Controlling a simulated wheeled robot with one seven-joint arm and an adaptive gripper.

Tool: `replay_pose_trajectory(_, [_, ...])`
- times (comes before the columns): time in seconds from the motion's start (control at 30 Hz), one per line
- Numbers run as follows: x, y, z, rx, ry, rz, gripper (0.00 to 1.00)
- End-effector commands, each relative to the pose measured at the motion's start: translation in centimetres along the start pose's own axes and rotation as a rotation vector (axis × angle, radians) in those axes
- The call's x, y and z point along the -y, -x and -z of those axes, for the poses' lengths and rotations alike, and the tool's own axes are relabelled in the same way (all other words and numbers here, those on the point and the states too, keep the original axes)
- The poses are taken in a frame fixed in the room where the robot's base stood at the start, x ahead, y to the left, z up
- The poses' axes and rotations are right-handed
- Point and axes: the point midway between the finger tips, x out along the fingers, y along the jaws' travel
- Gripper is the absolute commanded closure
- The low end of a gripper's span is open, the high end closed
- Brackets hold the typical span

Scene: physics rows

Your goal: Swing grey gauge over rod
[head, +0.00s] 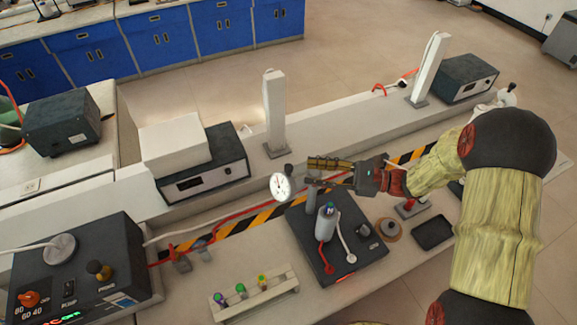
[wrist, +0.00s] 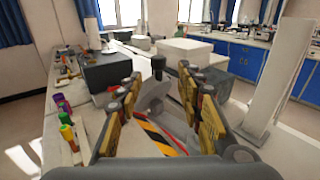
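The gauge (head: 281,187) has a round white dial with a grey rim and a dark knob at its upper right. It stands high beside a grey post on a black base plate (head: 345,262). A thicker grey upright cylinder (head: 326,224) with a dark marked top, which looks like the rod, stands on the plate, right of and nearer than the gauge. My gripper (head: 312,173) is open just right of the gauge, its yellow fingers pointing left at it. In the wrist view the grey back of the gauge (wrist: 154,93) shows between the spread fingers (wrist: 160,90). Contact is unclear.
A small rack (head: 254,294) with several coloured-top items stands at the front. A power box (head: 80,268) is at left. A white column (head: 275,112) and a dark instrument (head: 202,178) stand behind. A dark tray (head: 432,232) lies at right, below my arm.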

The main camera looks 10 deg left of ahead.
Motion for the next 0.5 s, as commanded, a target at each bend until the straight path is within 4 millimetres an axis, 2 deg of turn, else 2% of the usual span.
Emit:
replay_pose_trajectory(0.07, [-0.1,-0.1,-0.7,0.030,-0.029,0.000,0.63])
replay_pose_trajectory(0.17, [-0.2,-0.8,-0.8,0.029,-0.041,-0.004,0.63])
replay_pose_trajectory(0.5, [-0.3,-5.8,-0.9,0.027,-0.039,-0.006,0.63])
